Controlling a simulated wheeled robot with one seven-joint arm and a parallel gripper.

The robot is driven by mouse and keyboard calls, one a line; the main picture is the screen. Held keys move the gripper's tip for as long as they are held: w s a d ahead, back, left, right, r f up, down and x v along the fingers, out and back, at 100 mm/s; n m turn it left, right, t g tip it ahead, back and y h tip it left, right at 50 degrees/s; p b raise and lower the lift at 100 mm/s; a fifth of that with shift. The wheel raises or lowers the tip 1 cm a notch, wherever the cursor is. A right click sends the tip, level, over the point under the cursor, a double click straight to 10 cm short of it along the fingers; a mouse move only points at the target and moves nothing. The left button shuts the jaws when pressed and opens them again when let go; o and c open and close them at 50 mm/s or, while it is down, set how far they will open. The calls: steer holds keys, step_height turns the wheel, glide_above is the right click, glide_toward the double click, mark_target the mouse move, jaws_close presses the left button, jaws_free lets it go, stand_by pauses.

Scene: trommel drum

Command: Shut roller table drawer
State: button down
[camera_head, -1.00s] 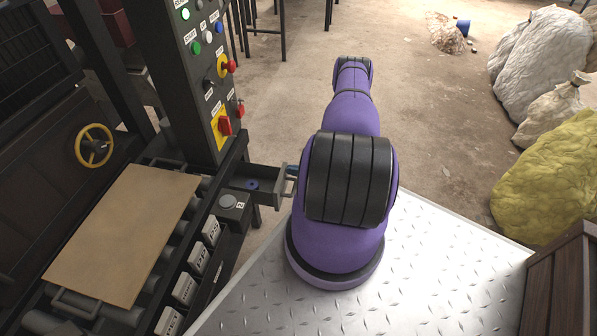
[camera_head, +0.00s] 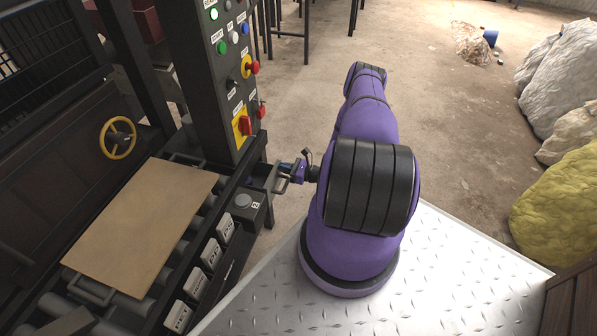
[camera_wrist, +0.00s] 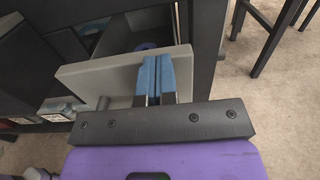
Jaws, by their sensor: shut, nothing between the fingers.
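The roller table drawer (camera_head: 268,181) is at the right end of the roller table, beside the control column, and stands out only a short way. Its grey front panel (camera_wrist: 95,77) fills the middle of the wrist view, with part of the dark drawer inside behind it. My gripper (camera_head: 287,178) is at the drawer front. In the wrist view its blue fingertips (camera_wrist: 155,76) are together, with nothing between them, and lie against or just over the panel; exact contact is hard to tell.
The roller table holds a tan board (camera_head: 145,225) on its rollers. A control column (camera_head: 225,85) with buttons rises behind the drawer. A dark stool leg (camera_wrist: 262,45) stands right in the wrist view. Sacks (camera_head: 560,205) lie far right; open floor lies between.

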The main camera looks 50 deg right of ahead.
steer(key=x, duration=0.8)
steer(key=shift+w+a+r, duration=0.1)
steer(key=shift+w+r, duration=0.05)
steer(key=v, duration=1.5)
steer(key=shift+w, duration=0.1)
